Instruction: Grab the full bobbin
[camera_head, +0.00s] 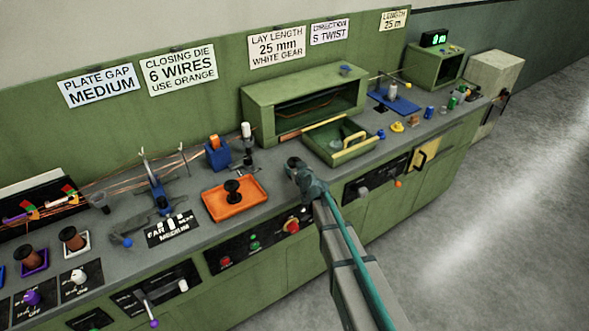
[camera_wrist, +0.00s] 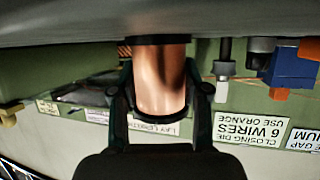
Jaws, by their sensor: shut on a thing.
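My gripper (camera_wrist: 160,92) is shut on the full bobbin (camera_wrist: 162,70), with one dark finger on each side of it. The bobbin is a copper-coloured cylinder with a black flange at the upper end in the wrist view. In the head view my gripper (camera_head: 303,178) is over the bench edge, between the orange tray and the green drawer. The bobbin cannot be made out there.
An orange tray (camera_head: 216,208) holding a black spool (camera_head: 232,190) is left of my gripper. An open green drawer (camera_head: 322,152) with a yellow handle (camera_head: 354,148) is close on its right. A red knob (camera_head: 292,225) sits on the front panel below. Floor to the right is clear.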

